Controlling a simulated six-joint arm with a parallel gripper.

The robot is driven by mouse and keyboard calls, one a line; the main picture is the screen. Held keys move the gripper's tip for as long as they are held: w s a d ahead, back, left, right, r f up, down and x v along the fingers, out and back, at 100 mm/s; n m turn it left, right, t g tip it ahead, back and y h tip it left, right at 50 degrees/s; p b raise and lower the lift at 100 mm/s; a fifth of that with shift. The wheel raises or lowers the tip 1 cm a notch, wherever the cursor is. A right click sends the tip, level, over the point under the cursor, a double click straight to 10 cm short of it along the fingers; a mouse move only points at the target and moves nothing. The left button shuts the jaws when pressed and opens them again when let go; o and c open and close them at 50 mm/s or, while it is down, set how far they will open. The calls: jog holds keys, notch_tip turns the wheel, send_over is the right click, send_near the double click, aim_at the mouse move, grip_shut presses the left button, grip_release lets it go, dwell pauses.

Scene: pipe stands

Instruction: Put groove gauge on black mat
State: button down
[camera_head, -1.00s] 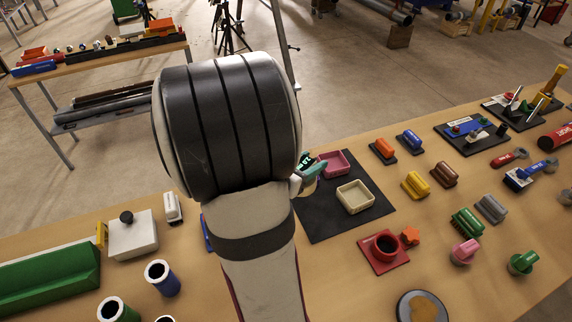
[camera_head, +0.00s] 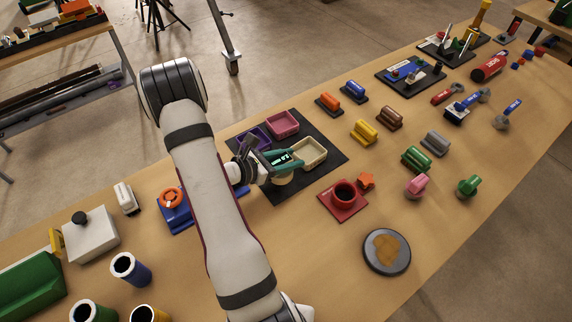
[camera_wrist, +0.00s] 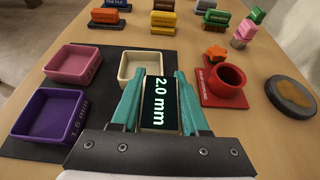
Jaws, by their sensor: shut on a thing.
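The groove gauge (camera_wrist: 160,104), a block with a dark face reading "2.0 mm", is between the teal fingers of my gripper (camera_wrist: 159,110). My gripper is shut on it. In the head view the gauge (camera_head: 283,160) and my gripper (camera_head: 276,162) are over the black mat (camera_head: 287,194), just left of the cream tray (camera_head: 309,153). The wrist view also shows the mat (camera_wrist: 108,72) behind the gauge. Whether the gauge's underside touches the mat cannot be told.
A purple tray (camera_wrist: 48,115) marked "1.5 mm" and a pink tray (camera_wrist: 74,64) also stand on the mat. A red holder (camera_head: 343,197) and an orange star (camera_head: 366,181) are right of it. A blue holder (camera_head: 179,211) is on the left. The mat's front part is bare.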

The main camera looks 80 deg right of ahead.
jog(key=shift+w+d+f, duration=0.1)
jog(key=shift+w+f, duration=0.15)
jog(key=shift+f, duration=0.9)
jog(key=shift+w+d+f, duration=0.1)
jog(key=shift+w+f, duration=0.1)
jog(key=shift+f, duration=0.95)
jog(key=shift+f, duration=0.1)
jog(key=shift+c, duration=2)
grip_release()
